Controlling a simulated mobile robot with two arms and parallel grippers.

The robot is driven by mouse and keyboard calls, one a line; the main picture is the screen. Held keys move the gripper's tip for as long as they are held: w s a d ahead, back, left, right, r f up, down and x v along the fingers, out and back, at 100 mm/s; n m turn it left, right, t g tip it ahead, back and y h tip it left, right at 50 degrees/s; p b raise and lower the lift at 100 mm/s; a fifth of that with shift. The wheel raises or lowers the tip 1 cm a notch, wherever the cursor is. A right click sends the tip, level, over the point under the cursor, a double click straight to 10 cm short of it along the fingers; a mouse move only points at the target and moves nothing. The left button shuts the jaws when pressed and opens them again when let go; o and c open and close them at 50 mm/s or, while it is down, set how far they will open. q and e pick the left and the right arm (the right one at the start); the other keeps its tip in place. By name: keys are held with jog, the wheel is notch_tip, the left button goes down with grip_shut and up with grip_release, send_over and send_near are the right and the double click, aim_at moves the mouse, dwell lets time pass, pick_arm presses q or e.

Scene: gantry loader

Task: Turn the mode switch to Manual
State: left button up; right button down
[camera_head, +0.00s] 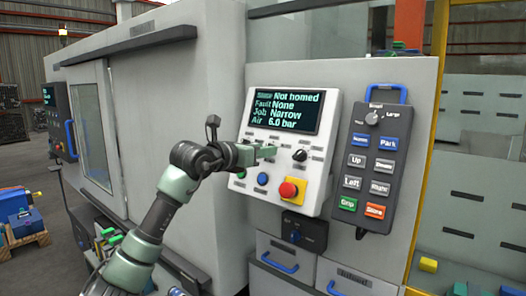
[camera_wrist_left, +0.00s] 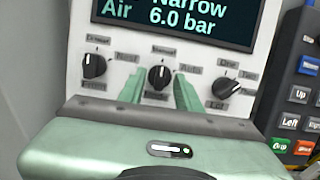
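The control panel (camera_head: 290,140) is a pale box with a dark screen reading Not homed, None, Narrow and 6.0 bar. In the left wrist view, the middle black knob (camera_wrist_left: 160,77) sits between two others. Its white mark points about upward, towards a label too blurred to read surely; the right-hand label looks like Auto. My left gripper (camera_head: 268,152) is at the panel below the screen. In the left wrist view, its green fingers (camera_wrist_left: 159,90) are open, one on each side of the middle knob, with gaps showing. Whether they touch it is unclear. My right gripper is out of view.
A left knob (camera_wrist_left: 94,66) and a right knob (camera_wrist_left: 228,87) flank the fingers. Below are a blue button (camera_head: 263,178) and a red stop button (camera_head: 289,190) on yellow. A dark pendant (camera_head: 371,160) with coloured keys hangs to the right.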

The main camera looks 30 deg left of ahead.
pick_arm(q)
jog(key=s+b, duration=0.3)
jog(key=s, duration=0.4)
jog(key=shift+s+a+r, duration=0.2)
jog(key=shift+a+r, duration=0.05)
jog(key=shift+r, duration=0.15)
